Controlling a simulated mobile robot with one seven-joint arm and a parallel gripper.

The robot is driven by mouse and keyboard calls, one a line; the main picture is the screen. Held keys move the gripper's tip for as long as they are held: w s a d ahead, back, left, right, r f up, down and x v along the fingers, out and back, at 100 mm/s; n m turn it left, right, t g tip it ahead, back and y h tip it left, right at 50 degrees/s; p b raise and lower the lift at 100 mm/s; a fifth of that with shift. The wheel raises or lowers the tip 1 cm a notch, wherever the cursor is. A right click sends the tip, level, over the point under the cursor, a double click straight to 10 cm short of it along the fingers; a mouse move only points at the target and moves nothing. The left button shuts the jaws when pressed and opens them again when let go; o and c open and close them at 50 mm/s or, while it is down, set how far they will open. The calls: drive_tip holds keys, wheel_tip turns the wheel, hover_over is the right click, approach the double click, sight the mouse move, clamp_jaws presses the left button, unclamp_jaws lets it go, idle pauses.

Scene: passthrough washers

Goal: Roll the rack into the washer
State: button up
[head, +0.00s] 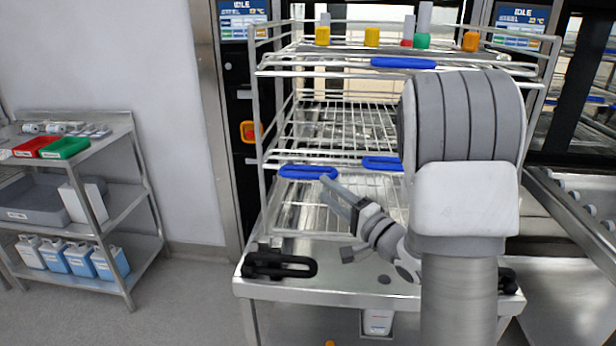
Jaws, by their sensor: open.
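The rack (257,130) is a tall wire frame with several shelves and blue handles. It stands upright on a steel trolley (345,298) in front of the washer (243,95), whose display reads IDLE. My gripper (328,190) is open and empty. Its fingertips point up and left, close to the lower left blue handle (308,172); I cannot tell whether they touch it. Another blue handle (382,163) is partly hidden by my arm, and one (403,62) sits on the upper shelf. My arm hides the rack's right middle part. How far the washer stands open is hard to tell.
Coloured caps or bottles (372,37) stand on the rack's top level. Black handles (280,264) sit on the trolley's front edge. A steel shelf unit (120,190) with trays and bottles stands at left. A rail or conveyor (575,210) is at right. The floor (195,295) between shelf and trolley is clear.

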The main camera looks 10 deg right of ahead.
sight(308, 176)
drive_tip(key=x, duration=0.7)
drive_tip(key=shift+w+a, duration=0.15)
drive_tip(key=shift+w, duration=0.15)
clamp_jaws()
idle(1.0)
